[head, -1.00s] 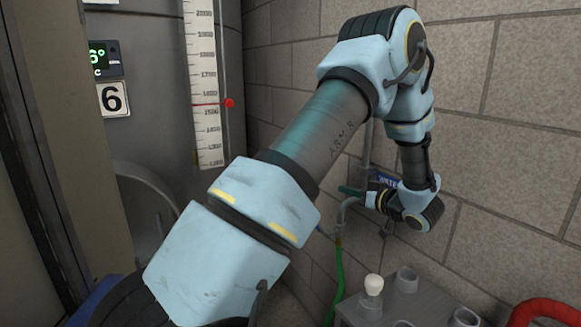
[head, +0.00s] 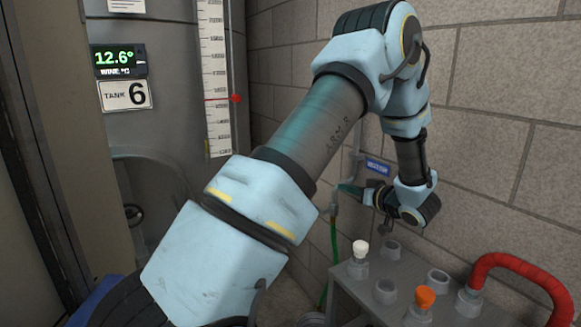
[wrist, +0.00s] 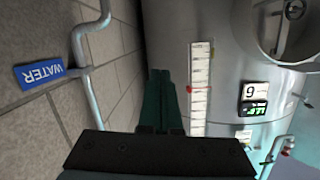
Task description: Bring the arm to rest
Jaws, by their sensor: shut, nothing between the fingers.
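My arm spans the head view, rising from the lower left to an elbow at the upper right and folding down to the wrist. My gripper (head: 343,188) points left, in front of the block wall. Its dark green fingers are small there and partly merge with the pipe behind them. In the wrist view my gripper (wrist: 161,74) shows its two fingers together, with nothing between them. It is in the air, apart from the wall and tank as far as I can see.
A steel tank (head: 165,60) with a number 6 plate (head: 126,95) and level scale (head: 217,80) stands left. A water pipe with a blue sign (head: 377,167) runs behind my gripper. A grey bench (head: 400,275) with stoppered fittings and a red hose (head: 520,265) is lower right.

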